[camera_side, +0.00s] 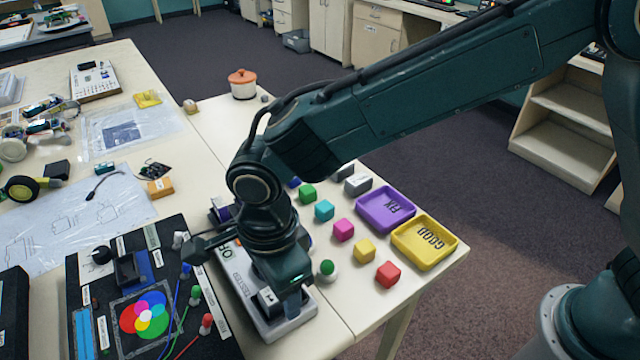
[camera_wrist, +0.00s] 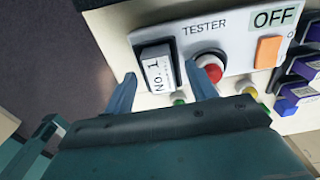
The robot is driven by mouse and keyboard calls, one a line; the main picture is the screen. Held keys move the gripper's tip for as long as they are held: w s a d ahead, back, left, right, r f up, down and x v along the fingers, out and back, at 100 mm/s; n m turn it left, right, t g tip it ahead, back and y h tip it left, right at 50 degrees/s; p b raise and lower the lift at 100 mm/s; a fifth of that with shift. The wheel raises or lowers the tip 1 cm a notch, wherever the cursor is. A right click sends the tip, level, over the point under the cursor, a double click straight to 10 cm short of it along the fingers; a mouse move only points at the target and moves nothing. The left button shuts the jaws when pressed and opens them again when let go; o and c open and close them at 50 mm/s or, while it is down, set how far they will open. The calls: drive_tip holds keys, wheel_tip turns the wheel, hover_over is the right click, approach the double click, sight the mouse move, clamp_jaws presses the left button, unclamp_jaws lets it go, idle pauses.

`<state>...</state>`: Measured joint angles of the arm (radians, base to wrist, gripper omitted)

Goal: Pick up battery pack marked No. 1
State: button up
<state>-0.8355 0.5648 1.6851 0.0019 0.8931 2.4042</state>
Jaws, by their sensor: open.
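My gripper (camera_wrist: 161,70) is open, with one finger on each side of the pack. I cannot tell whether the fingers touch it. In the side view my gripper (camera_side: 285,302) points down over the near end of the tester (camera_side: 285,328), and the arm hides much of the tester.
A red button (camera_wrist: 213,73) is close to the right finger, with an orange switch (camera_wrist: 268,50) beyond it. Purple packs (camera_wrist: 298,92) stand further right. Coloured cubes, a purple FIX tray (camera_side: 372,221) and a yellow GOOD tray (camera_side: 417,262) are right of the arm. A black board (camera_side: 110,245) lies left.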

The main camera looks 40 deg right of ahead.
drive_tip(key=shift+c, duration=0.3)
drive_tip(key=c, duration=1)
drive_tip(key=shift+r, duration=0.1)
drive_tip(key=shift+c, duration=0.2)
wheel_tip(320, 180, up, 20)
